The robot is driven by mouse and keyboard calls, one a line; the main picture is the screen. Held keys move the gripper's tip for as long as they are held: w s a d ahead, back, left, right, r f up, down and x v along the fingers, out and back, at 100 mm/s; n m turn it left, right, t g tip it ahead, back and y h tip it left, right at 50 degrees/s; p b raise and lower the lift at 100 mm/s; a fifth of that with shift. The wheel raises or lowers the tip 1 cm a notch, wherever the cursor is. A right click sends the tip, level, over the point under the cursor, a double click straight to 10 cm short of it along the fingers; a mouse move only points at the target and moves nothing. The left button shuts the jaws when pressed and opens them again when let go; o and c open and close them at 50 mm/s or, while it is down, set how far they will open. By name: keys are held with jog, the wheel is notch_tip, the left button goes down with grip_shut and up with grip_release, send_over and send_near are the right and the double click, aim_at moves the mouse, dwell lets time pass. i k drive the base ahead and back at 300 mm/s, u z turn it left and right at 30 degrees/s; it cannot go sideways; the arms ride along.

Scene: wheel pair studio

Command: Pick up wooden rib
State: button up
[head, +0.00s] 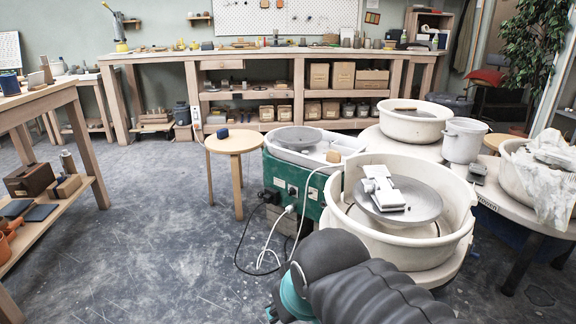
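A small tan, wood-coloured piece (333,156) sits at the right end of the white tray on the green potter's wheel (300,148). It may be the wooden rib, but it is too small to tell for certain. My arm shows at the bottom centre as a dark ribbed sleeve with a teal joint, in front of the cream wheel basin. My gripper is not in view, so whether it is open or shut is not shown.
The cream wheel basin (437,240) holds a grey wheel head (426,203) with a pale object (381,187) on it. A round wooden stool (233,145) carries a dark blue block (223,133). Cables (243,255) hang to the floor. The grey floor at left is clear.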

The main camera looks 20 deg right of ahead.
aim_at(332, 156)
jog(key=u, duration=0.6)
jog(key=i, duration=2.8)
jog(key=z, duration=1.5)
jog(key=i, duration=0.9)
jog(key=z, duration=1.05)
